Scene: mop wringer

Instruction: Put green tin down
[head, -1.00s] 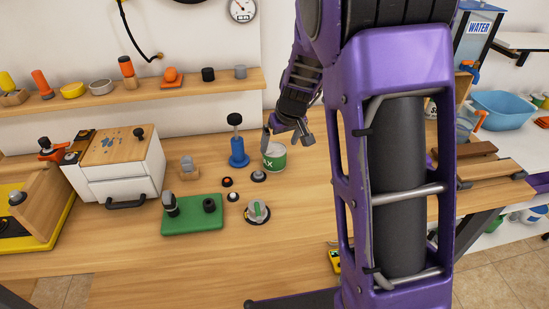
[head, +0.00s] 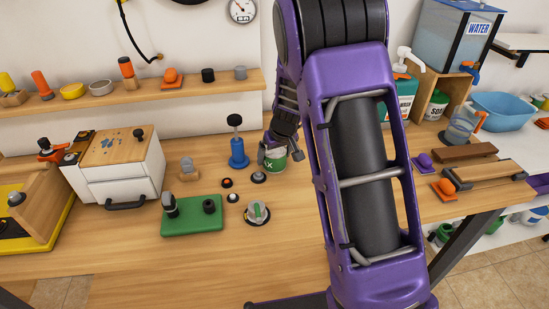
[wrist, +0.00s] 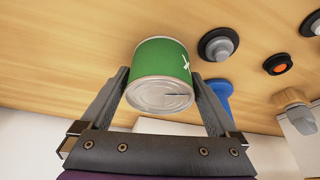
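The green tin (head: 274,161) stands upright on the wooden bench, right of a blue pump-like item. In the head view, my gripper (head: 280,153) reaches down to it from above, with the fingers spread. In the wrist view, the tin's pale metal lid (wrist: 160,95) faces the camera, with its green side beyond. It lies between the tips of my gripper (wrist: 160,74). The fingers are wide apart, one on each side of the tin, very near it. Whether either fingertip touches it is hard to tell.
A blue item (head: 238,150) stands close left of the tin. Small black knobs (head: 259,177), a round dial-like piece (head: 257,213) and a green block (head: 192,216) lie in front. A white drawer box (head: 118,170) stands left.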

